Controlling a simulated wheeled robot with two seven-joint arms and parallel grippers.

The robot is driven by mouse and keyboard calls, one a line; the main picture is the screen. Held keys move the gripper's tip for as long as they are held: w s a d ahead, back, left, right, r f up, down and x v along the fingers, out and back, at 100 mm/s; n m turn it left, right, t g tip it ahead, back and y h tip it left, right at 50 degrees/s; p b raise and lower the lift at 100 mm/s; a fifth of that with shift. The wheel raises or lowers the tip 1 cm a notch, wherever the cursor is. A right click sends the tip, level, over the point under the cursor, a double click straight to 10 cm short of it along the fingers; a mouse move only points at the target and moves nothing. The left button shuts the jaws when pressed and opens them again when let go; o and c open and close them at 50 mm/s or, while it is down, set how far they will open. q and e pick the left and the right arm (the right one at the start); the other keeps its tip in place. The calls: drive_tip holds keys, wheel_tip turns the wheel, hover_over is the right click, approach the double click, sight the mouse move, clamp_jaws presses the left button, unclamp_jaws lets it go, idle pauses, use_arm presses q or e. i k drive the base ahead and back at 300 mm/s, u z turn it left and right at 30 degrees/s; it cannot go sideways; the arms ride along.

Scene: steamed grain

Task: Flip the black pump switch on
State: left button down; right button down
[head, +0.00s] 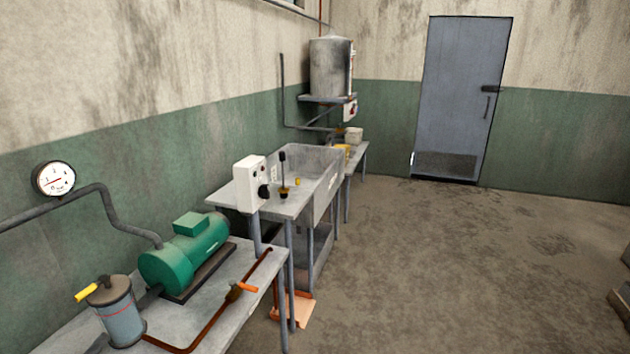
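A white control box (247,186) stands on a grey post at the far end of the pump bench. A black part (264,191), likely the pump switch, sticks out from its right-hand face; its on or off position is too small to tell. The green pump motor (186,262) sits on a dark base on the bench, nearer to me than the box. Neither of my grippers is in view.
The pump bench (228,308) carries a filter canister (119,318) with a yellow handle and a copper pipe with an orange valve handle (246,287). A gauge (54,180) hangs on the left wall. Beyond stands a grey sink (325,178).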

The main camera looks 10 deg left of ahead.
sight(262, 192)
drive_tip(key=z, duration=0.3)
drive_tip(key=i, duration=1)
drive_tip(key=z, duration=0.1)
